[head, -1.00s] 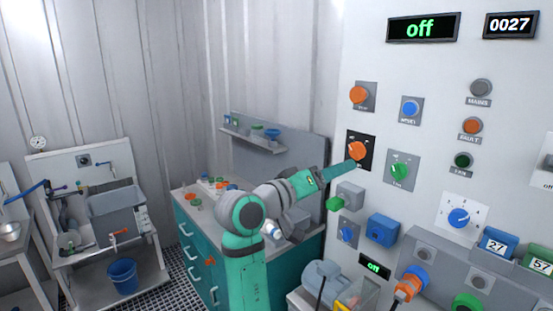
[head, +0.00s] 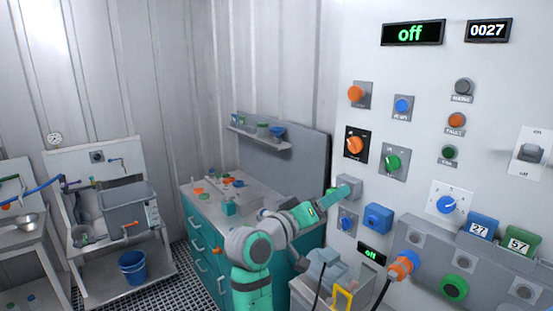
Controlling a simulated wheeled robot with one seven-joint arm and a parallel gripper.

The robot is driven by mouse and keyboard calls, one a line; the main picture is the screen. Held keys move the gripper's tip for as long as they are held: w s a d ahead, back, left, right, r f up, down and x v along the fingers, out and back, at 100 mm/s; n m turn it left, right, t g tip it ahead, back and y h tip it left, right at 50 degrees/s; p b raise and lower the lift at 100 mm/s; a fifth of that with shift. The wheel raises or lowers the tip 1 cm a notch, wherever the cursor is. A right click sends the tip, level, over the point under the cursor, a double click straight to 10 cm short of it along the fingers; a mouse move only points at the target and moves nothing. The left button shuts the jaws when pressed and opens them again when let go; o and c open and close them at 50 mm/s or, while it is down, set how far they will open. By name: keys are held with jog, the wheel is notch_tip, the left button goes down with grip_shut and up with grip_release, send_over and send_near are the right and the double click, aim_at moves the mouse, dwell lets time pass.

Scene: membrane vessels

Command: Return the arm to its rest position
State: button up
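My arm rises from the bottom middle of the head view and reaches right toward the control panel. My gripper (head: 343,191) is at its far end, in front of or against a small grey box (head: 351,181) on the panel, below the orange rotary knob. I cannot tell whether it touches the box. The fingers are too small and too much end-on to show whether they are open or shut. I see nothing held in it.
The white panel carries an orange knob (head: 354,144), a green knob (head: 393,163) and a blue box (head: 378,217). Behind my arm stands a teal drawer bench (head: 205,262). A sink stand with a blue bucket (head: 132,266) is at left.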

jog(key=s+a+f+n+t+y, duration=0.1)
jog(key=a+f+n+y, duration=0.1)
jog(key=f, duration=0.9)
jog(key=s+a+f+n+t+y, duration=0.2)
jog(key=f+y, duration=0.1)
jog(key=f, duration=0.8)
jog(key=s+a+f+n+y, duration=0.1)
jog(key=s+a+f+y, duration=0.15)
jog(key=s+f, duration=0.55)
jog(key=s+a+f+y, duration=0.25)
jog(key=s+f, duration=0.25)
jog(key=f, duration=0.4)
jog(key=s+a+f+y, duration=0.1)
jog(key=s+a+f, duration=0.15)
jog(key=s, duration=0.65)
jog(key=s+a+f+y, duration=0.1)
jog(key=s+f, duration=0.3)
jog(key=s, duration=0.6)
jog(key=s+r+m, duration=0.2)
jog(key=s, duration=0.6)
jog(key=s+r+m+y, duration=0.1)
jog(key=s+r+m, duration=0.1)
jog(key=s, duration=0.7)
jog(key=shift+a+r, duration=0.3)
